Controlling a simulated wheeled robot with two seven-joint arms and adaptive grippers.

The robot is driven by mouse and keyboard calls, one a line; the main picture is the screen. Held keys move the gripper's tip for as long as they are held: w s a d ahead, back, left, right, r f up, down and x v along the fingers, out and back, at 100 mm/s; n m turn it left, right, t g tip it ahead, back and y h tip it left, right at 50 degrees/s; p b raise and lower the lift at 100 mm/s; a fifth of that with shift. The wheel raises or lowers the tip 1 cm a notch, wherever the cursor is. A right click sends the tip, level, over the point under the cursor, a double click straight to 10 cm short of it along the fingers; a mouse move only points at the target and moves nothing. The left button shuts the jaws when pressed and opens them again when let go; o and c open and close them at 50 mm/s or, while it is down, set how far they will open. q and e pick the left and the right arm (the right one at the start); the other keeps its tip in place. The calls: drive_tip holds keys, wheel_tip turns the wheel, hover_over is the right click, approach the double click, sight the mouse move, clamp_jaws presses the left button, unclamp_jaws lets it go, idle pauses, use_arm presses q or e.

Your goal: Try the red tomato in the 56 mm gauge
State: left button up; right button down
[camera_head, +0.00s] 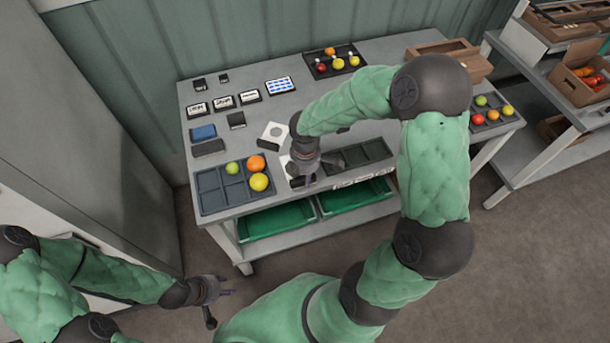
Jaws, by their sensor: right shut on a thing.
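My right arm reaches over the table, and its right gripper (297,179) points down at the front middle, just right of the left tray. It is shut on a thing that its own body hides. A white gauge plate with a round hole (273,131) lies behind it, and another white piece (286,161) shows partly beside the gripper. I cannot read which is 56 mm. A red tomato (321,68) is in the dark back tray, and another red one (478,119) is in the right tray. My left gripper (226,287) is open and empty, low in front of the table.
The left tray (209,181) holds a green, an orange and a yellow tomato. A dark compartment tray (374,150) lies right of the gripper. Small labelled boxes (222,102) and a wooden crate (437,47) stand behind. Green bins (277,222) sit below.

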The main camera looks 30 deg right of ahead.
drive_tip(key=shift+f+b, duration=1.35)
drive_tip(key=shift+f, duration=0.65)
idle(0.8)
drive_tip(key=shift+r, duration=0.1)
idle(1.0)
drive_tip(key=shift+r+p, duration=3.8)
drive_tip(key=shift+r, duration=0.35)
